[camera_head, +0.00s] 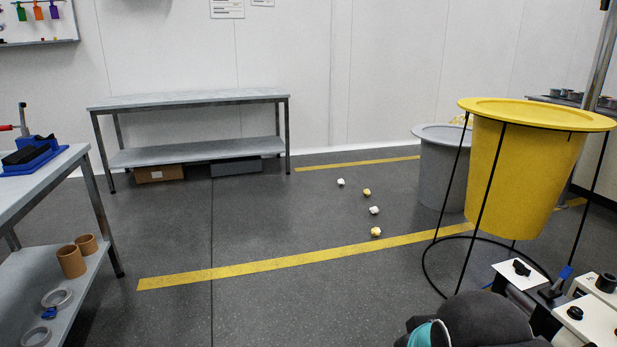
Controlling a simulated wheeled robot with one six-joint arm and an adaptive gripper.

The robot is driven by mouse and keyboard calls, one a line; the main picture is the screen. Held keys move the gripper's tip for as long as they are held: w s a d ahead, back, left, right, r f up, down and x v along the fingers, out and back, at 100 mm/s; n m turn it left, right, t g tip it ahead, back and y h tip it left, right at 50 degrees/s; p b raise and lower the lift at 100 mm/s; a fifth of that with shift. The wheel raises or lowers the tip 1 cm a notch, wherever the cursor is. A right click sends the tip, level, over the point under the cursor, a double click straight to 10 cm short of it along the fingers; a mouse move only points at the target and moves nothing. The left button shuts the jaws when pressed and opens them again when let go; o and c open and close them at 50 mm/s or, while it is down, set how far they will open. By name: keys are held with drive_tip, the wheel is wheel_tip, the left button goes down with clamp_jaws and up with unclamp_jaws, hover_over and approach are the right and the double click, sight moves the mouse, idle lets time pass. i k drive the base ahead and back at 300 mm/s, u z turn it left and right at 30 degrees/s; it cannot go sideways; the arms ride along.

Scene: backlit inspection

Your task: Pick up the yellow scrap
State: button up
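Two small crumpled yellow scraps lie on the dark grey floor in the head view. One yellow scrap (376,231) is nearer, just behind the yellow floor line. The other yellow scrap (367,192) lies farther back. Two white scraps lie near them: one white scrap (374,210) is between the yellow ones, and another white scrap (341,182) is farthest back. My gripper's fingers are not in view. A dark rounded part with a teal ring, which looks like part of my arm, shows at the bottom edge, well in front of the scraps.
A large yellow bin (520,170) in a black wire stand and a grey bin (440,165) stand at right. A grey bench (190,100) is along the back wall. A worktable (60,180) is at left. Floor around the scraps is clear.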

sight(375, 231)
drive_tip(key=i, duration=1.9)
drive_tip(key=z, duration=0.45)
drive_tip(key=i, duration=1.7)
drive_tip(key=z, duration=0.3)
